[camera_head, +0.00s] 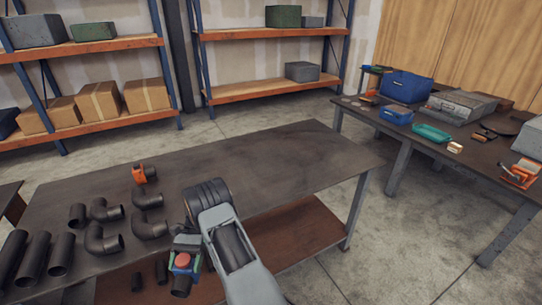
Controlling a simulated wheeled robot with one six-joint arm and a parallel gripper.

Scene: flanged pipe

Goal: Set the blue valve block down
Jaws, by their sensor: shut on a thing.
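The blue valve block (184,270) has a red round part on top and a dark pipe stub below it. It is at the front of the dark workbench (290,155), low in the head view. My gripper (187,246) is at the block, shut on it, and partly hidden by my arm. The fingertips are too small to make out clearly. I cannot tell whether the block touches the bench top or is held above it.
Several black pipe elbows (104,240) and straight pipes (33,262) lie on the bench's left side, with an orange fitting (144,174) behind them. The bench's middle and right are clear. A second table (465,150) with blue bins stands right; shelves stand behind.

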